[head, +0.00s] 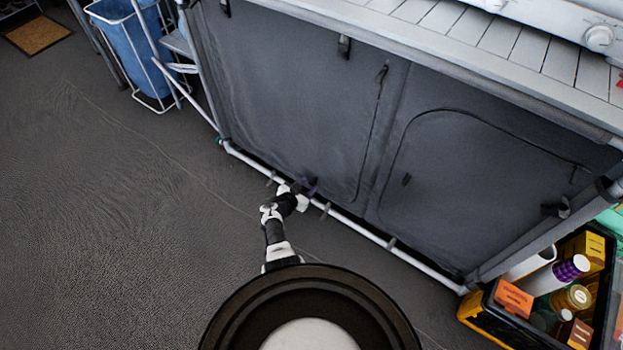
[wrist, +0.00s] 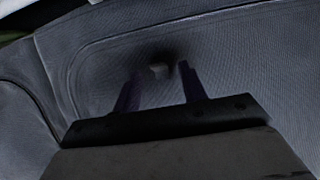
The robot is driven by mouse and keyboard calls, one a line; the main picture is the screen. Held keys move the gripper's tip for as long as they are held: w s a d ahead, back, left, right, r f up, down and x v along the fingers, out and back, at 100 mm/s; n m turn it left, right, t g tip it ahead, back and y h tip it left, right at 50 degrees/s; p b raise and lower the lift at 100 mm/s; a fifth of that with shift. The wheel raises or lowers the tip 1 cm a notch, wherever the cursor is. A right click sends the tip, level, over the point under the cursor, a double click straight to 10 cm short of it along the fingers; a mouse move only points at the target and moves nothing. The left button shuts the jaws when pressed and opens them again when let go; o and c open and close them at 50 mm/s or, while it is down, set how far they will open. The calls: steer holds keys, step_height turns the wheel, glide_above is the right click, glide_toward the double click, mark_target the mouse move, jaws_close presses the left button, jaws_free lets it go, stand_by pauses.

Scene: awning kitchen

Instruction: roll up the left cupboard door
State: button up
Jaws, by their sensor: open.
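The left cupboard door (head: 295,95) is a dark grey fabric panel, hanging down flat and closed. A curved zip seam runs down its right side, with a dark pull (head: 382,73) near the top. My gripper (head: 308,186) is low at the door's bottom edge, by the pale frame tube. In the wrist view my gripper (wrist: 160,86) has its two dark fingers apart, pointing at the grey fabric. A small pale spot (wrist: 160,70) shows in a dark patch between the fingertips; I cannot tell what it is or whether the fingers touch the fabric.
The right door (head: 475,170) is also closed. A black crate (head: 488,312) of jars and bottles stands at the right. A blue bin in a white wire stand (head: 135,45) is at the upper left. The grey floor (head: 110,200) at left is clear.

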steer(key=shift+w+d+f, duration=0.15)
steer(key=shift+w+d, duration=0.05)
jaws_close()
stand_by(0.3)
